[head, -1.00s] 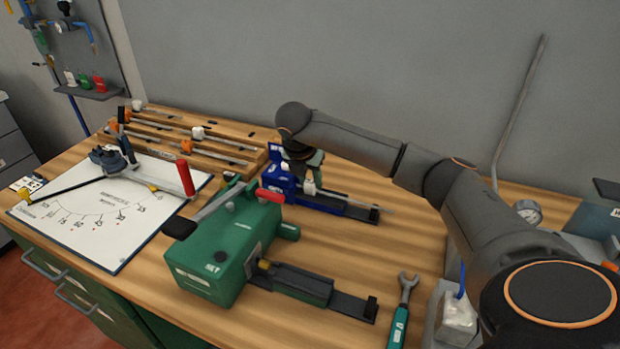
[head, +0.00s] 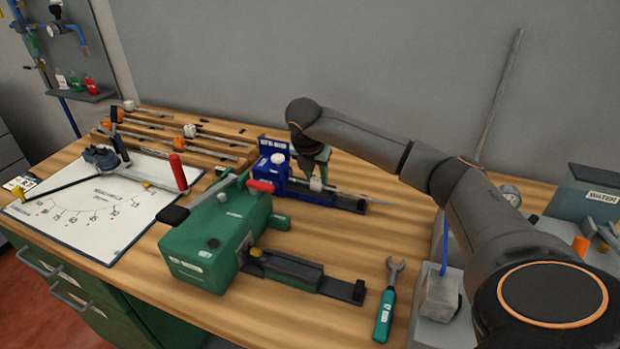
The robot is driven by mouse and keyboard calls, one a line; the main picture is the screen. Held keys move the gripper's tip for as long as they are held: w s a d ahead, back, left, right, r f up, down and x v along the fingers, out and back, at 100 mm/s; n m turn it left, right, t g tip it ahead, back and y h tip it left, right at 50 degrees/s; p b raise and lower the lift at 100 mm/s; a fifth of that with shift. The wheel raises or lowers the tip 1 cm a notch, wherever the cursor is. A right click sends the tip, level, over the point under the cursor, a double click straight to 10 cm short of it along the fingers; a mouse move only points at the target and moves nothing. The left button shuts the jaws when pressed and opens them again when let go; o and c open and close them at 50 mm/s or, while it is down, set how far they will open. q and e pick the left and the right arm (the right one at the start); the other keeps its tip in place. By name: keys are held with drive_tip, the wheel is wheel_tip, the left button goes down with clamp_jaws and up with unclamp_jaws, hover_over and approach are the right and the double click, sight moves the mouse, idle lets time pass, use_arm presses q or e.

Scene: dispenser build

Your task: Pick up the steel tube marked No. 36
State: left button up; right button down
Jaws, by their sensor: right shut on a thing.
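A thin steel tube (head: 365,197) with a pale collar (head: 316,184) lies along the rail of the small blue device (head: 300,186), its far end reaching past the rail's black end stop. My right gripper (head: 318,178) comes down from above and is shut on the tube near the collar. The fingertips are small and partly hidden, and no number on the tube is readable. More steel tubes (head: 150,125) with orange and white collars lie on the wooden rack (head: 190,142) at the back left. My left gripper is not in view.
A bending board (head: 75,225) is at left. A grey water tank (head: 590,200) stands far right. Bare bench lies between rail and wrench.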

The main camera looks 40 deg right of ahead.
drive_tip(key=shift+s+d, duration=0.1)
drive_tip(key=shift+c, duration=2.3)
unclamp_jaws()
drive_tip(key=v, duration=1.2)
drive_tip(key=shift+r+b, duration=0.2)
drive_tip(key=shift+b, duration=0.25)
